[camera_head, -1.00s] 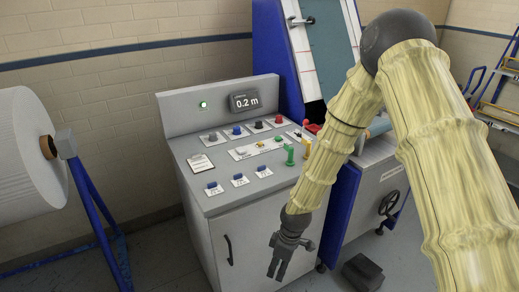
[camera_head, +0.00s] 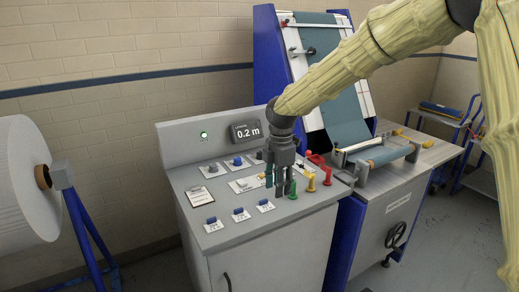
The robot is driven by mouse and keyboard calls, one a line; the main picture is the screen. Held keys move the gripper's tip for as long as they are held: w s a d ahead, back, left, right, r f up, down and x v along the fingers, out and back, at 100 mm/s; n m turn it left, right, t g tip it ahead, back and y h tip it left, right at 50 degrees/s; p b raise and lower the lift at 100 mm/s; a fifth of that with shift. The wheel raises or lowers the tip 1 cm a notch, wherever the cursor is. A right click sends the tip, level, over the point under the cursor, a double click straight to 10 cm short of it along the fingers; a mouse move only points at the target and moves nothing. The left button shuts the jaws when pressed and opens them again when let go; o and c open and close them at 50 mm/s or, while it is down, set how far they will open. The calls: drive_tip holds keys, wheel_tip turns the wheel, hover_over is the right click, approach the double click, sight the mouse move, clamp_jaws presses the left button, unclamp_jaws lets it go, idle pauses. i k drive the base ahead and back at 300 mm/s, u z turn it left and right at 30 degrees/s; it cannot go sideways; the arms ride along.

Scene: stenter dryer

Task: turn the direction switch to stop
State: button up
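The control panel (camera_head: 245,210) is a grey sloped console in the middle of the camera_head view. Its labels are too small to read, so I cannot tell which control is the direction switch. Grey (camera_head: 213,168) and blue (camera_head: 238,161) knobs show in the back row; a dark one is partly hidden. A white label plate (camera_head: 240,185) in the middle is partly covered by my gripper.
A white roll (camera_head: 22,170) stands left; a roller table (camera_head: 400,185) adjoins right.

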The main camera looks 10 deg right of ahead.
sight(258, 154)
drive_tip(key=i, duration=1.35)
